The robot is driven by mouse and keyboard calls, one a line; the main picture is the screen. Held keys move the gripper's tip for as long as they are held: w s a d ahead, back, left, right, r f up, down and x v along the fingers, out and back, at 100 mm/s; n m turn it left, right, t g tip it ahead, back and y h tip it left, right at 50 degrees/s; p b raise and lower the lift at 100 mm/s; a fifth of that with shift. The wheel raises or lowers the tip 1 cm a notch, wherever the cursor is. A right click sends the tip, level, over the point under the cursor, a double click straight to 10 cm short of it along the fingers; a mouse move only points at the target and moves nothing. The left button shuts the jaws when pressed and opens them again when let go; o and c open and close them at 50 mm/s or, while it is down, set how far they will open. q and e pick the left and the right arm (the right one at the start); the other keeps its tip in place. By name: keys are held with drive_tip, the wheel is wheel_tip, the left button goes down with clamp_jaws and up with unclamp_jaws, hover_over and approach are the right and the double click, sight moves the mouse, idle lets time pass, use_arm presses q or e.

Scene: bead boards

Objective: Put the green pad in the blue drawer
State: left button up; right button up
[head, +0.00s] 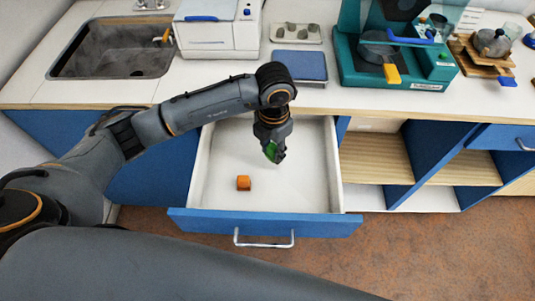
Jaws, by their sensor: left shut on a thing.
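The blue drawer (200,218) is pulled open below the counter, with a white inside and a metal handle on its front. My left gripper (275,154) points down over the open drawer, toward its right side. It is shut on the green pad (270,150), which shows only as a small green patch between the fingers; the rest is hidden. I cannot tell whether the pad touches the drawer floor. My right gripper is not in view.
Open shelves (375,158) stand right of the drawer.

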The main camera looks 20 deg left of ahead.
sight(268, 164)
use_arm(q)
drive_tip(key=shift+a+f, duration=0.4)
drive_tip(key=shift+f, duration=0.1)
drive_tip(key=f, duration=0.2)
drive_tip(key=f+p, duration=0.1)
drive_tip(key=shift+a+f, duration=0.35)
drive_tip(key=shift+f, duration=0.05)
drive_tip(key=shift+w, duration=0.1)
drive_tip(key=shift+f, duration=0.25)
drive_tip(key=o, duration=1.1)
drive_tip(key=shift+r, duration=0.1)
